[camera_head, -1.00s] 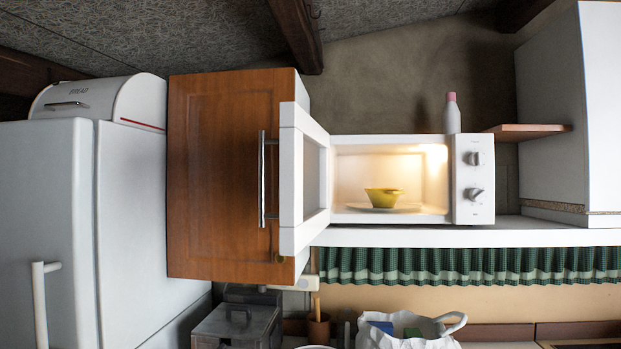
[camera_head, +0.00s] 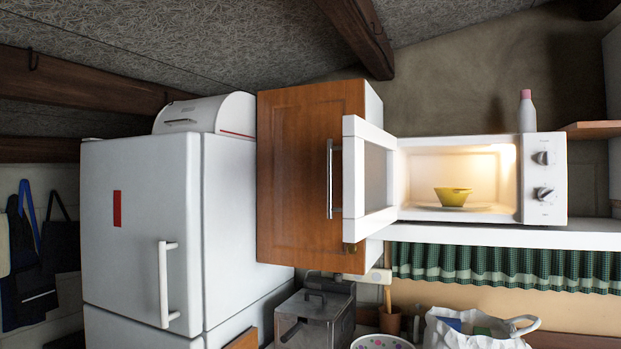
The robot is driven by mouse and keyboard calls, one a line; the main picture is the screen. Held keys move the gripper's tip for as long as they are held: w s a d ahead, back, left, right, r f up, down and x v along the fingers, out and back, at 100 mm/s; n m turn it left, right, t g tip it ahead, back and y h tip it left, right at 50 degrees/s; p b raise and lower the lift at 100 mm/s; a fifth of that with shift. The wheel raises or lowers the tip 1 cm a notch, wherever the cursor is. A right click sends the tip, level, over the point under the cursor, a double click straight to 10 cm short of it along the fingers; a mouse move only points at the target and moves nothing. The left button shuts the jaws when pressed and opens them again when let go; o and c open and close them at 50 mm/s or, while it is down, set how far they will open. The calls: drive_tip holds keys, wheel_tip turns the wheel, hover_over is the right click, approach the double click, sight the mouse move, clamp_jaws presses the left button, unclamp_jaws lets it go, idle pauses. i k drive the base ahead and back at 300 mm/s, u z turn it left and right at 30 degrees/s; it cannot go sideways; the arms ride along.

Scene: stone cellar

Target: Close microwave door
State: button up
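The white microwave (camera_head: 543,180) stands on a shelf at the right of the head view. Its cavity is lit, and a yellow bowl (camera_head: 453,196) sits on the plate (camera_head: 482,207) inside. The microwave door (camera_head: 376,222) is open, swung out to the left of the cavity. A long metal handle (camera_head: 330,180) runs upright along its left side, in front of a brown wooden cabinet door; I cannot tell which door it belongs to. My gripper is not in view.
A white fridge (camera_head: 140,235) with a bread box (camera_head: 215,113) on top is further left. A grey metal appliance (camera_head: 322,312) and a white bag (camera_head: 470,336) are below.

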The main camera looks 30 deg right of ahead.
sight(370, 153)
drive_tip(key=u, duration=0.05)
drive_tip(key=i, duration=1.1)
drive_tip(key=z, duration=2.7)
drive_tip(key=k, duration=1.25)
drive_tip(key=u, duration=1.55)
drive_tip(key=i, duration=0.55)
